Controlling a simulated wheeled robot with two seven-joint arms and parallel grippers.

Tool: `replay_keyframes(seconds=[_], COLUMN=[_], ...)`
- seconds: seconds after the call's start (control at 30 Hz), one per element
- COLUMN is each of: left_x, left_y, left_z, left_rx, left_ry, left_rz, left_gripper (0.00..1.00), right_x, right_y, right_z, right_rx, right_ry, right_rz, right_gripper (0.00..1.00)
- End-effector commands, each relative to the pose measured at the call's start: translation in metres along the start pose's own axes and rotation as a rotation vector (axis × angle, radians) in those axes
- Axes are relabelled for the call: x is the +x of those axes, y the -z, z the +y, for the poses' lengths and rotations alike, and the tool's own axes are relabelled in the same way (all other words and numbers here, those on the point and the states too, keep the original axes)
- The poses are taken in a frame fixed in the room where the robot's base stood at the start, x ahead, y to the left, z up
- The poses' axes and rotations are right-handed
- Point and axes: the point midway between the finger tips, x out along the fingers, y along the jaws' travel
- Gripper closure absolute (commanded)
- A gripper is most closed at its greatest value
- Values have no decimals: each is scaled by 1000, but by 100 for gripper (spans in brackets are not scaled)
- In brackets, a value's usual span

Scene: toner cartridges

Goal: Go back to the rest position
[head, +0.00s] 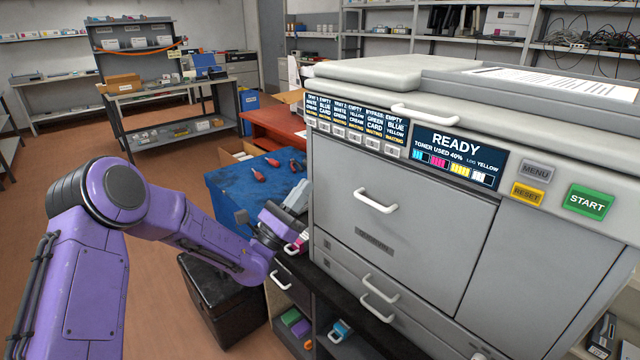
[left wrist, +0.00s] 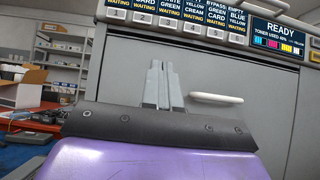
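My left arm reaches in from the left in the head view, and its gripper (head: 297,197) is in front of the left side of the grey printer (head: 400,215). In the left wrist view the two grey fingers (left wrist: 162,85) stand close together with nothing visible between them, in front of the printer's closed front door (left wrist: 225,125). A magenta item with a white handle (head: 298,246) is just below the gripper, partly hidden by it; I cannot tell whether they touch. My right gripper is out of view.
The printer display (head: 456,158) reads READY, with a START button (head: 588,202) at right. A blue-topped table (head: 250,185) with red-handled tools stands behind my gripper. A black bin (head: 222,300) stands below my forearm. Coloured cartridges (head: 297,322) lie on a low shelf. Open floor is at left.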

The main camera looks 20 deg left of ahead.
Motion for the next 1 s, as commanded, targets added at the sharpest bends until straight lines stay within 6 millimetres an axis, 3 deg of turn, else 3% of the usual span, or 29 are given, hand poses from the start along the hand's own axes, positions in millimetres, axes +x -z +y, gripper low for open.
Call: replay_keyframes(seconds=[0.2, 0.67, 0.77, 0.87, 0.97, 1.0], left_x=[-20, -20, -20, -27, -48, -65], left_y=[-17, -16, -12, 5, 39, 58], left_z=[0, 0, -1, 8, 9, 6], left_rx=[-2, 25, 213, 601, 1034, 1195], left_ry=[0, 1, 8, -45, -38, 7], left_rz=[-1, 0, 22, 133, 368, 488], left_gripper=[100, 100, 100, 100, 100, 100], right_x=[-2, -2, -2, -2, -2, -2], right_y=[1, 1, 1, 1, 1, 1], right_z=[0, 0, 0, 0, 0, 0], right_rx=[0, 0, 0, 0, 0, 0], right_ry=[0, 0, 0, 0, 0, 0], right_rz=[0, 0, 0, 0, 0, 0], right_gripper=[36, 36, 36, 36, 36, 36])
